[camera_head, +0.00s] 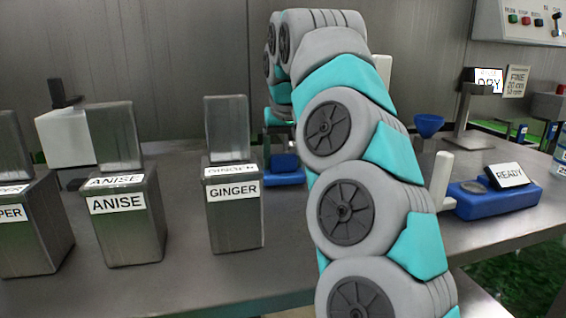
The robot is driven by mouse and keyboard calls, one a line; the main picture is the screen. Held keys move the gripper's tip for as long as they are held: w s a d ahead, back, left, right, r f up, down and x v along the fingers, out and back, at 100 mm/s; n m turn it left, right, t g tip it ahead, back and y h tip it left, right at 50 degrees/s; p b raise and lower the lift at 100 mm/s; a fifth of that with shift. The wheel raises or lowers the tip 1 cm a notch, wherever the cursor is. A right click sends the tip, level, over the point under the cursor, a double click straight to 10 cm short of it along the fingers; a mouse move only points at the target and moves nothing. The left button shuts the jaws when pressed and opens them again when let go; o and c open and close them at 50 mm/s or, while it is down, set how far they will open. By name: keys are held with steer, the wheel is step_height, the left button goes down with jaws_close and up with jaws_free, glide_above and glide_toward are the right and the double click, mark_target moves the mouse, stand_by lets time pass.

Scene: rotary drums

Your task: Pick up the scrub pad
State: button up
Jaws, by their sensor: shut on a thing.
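A small dark blue block (285,162), which looks like the scrub pad, is behind the ginger canister, just above a blue tray (285,179). My gripper (281,146) points down at it from the end of my arm and is small and dark in this view. The gripper is shut on the pad. My own arm hides the right side of the pad and part of the gripper. I cannot tell whether the pad still touches the tray.
Steel canisters labelled ANISE (130,222) and GINGER (235,218) stand in front on the steel table (190,285). At right are a blue READY device (495,201), a white upright cylinder (442,178), a blue funnel (428,124) and a DRY display stand (468,112).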

mark_target(286, 169)
steer(key=shift+w+r, duration=0.1)
steer(key=shift+r, duration=1.1)
steer(key=shift+s, duration=0.2)
steer(key=shift+s+d+b, duration=0.25)
steer(key=shift+s+b, duration=0.05)
steer(key=shift+s, duration=0.35)
steer(key=shift+s+d+b, duration=0.25)
steer(key=shift+s, duration=0.4)
steer(key=s+d+b, duration=0.1)
steer(key=s+d, duration=0.1)
steer(key=s, duration=0.4)
steer(key=s+d+r+b, duration=0.1)
steer(key=s+d, duration=0.1)
steer(key=s, duration=0.4)
steer(key=shift+d+r, duration=0.3)
steer(key=shift+s, duration=0.1)
